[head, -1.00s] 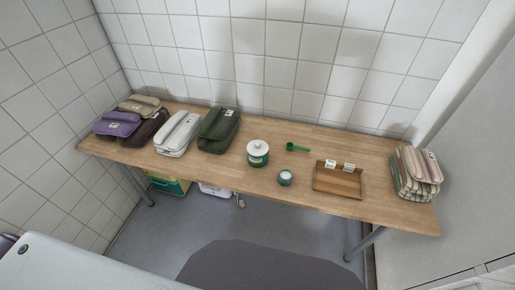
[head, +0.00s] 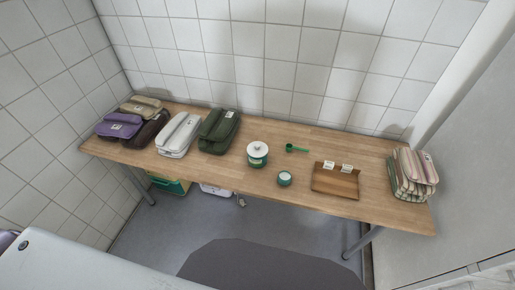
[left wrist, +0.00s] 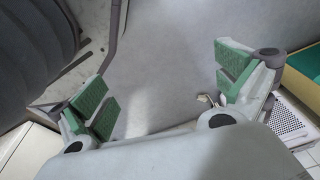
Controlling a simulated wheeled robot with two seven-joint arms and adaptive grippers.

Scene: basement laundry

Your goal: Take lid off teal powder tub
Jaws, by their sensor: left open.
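The teal powder tub (head: 257,160) stands upright near the middle of the wooden table. Its white lid (head: 257,148) with a small knob sits on top. My left gripper (left wrist: 165,92) shows in the left wrist view, with its green-padded fingers spread wide and nothing between them. Behind the fingers is grey floor, and the tub is not in that view. Neither gripper shows in the head view. My right gripper is out of view.
A small teal cup with white contents (head: 284,178) and a green scoop (head: 296,148) are close to the tub. A wooden tray (head: 335,184) with two small cards and a stack of striped cloths (head: 413,174) are to the right. Folded pouches, including a dark green one (head: 219,131), are left.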

